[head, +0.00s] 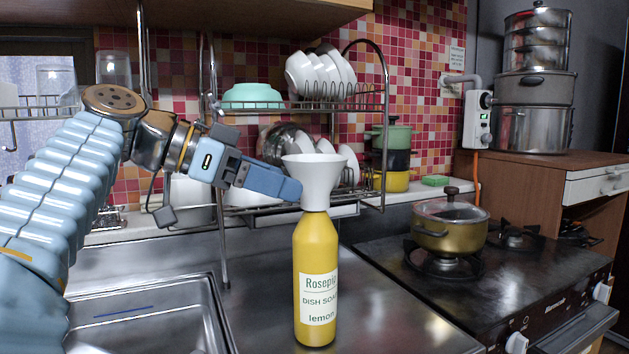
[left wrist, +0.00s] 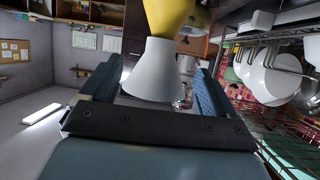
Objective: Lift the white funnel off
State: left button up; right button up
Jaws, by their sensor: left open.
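The white funnel (head: 315,180) sits upright on the mouth of a yellow dish soap bottle (head: 314,260), which stands on the steel counter. My left gripper (head: 290,188) comes in from the left at the height of the funnel. In the left wrist view, the funnel (left wrist: 152,72) shows between the two open fingers of my left gripper (left wrist: 158,92), with the yellow bottle (left wrist: 168,16) beyond it. I cannot tell whether a finger touches the funnel. My right gripper is not in view.
A dish rack (head: 385,130) with bowls and plates stands behind the bottle. A stove (head: 430,275) with a lidded pot (head: 449,235) is at the right. A sink (head: 150,325) is at the lower left. The counter around the bottle is clear.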

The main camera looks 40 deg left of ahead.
aim_at(306, 190)
pick_arm(q)
jog(key=x, duration=0.5)
jog(key=shift+w+f, duration=0.2)
jog(key=c, duration=1.1)
jog(key=shift+c, duration=0.2)
jog(key=shift+r, duration=0.15)
